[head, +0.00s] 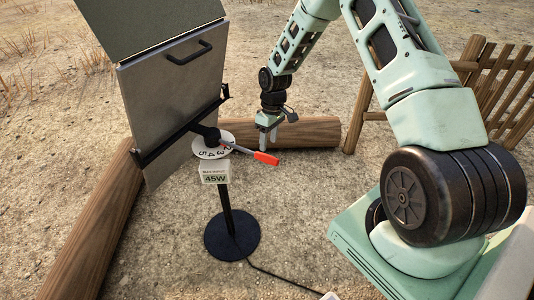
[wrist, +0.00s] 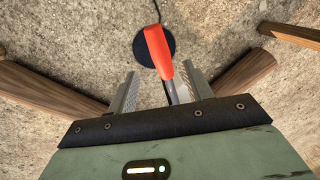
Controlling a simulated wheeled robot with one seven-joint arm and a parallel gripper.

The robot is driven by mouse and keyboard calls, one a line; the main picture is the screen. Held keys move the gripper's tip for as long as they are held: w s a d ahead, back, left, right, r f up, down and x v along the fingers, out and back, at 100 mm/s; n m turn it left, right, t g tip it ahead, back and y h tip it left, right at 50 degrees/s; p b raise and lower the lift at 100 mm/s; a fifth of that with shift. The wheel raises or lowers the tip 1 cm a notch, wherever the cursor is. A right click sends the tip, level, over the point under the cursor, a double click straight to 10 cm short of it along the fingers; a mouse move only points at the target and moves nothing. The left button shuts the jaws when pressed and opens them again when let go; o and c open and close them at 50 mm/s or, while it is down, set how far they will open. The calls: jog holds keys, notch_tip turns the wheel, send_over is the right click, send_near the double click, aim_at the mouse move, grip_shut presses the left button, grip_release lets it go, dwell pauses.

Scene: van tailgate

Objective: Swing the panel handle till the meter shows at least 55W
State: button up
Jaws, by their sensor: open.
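The panel handle (head: 265,158) has a red-orange grip on a thin metal rod, sticking out to the right from a hub by a numbered white dial (head: 213,147). The meter (head: 214,174) on the post below the dial reads 45W. The grey panel (head: 171,90) is tilted above it. My gripper (head: 269,133) points down just above the handle in the head view. In the wrist view, the red grip (wrist: 157,48) shows between and beyond the two fingers of my gripper (wrist: 158,92). The fingers are open and do not visibly touch the handle.
The post stands on a round black base (head: 232,234), with a cable running from it across the ground. Logs lie at the left (head: 92,232) and behind (head: 300,135). A wooden fence (head: 495,90) stands at right. Bare ground lies around the base.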

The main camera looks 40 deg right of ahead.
aim_at(267, 156)
jog(key=f, duration=0.4)
jog(key=a+f, duration=0.1)
jog(key=f, duration=0.1)
jog(key=shift+s+f+p, duration=0.2)
jog(key=shift+p, duration=0.15)
grip_shut()
jog(key=shift+a, duration=0.1)
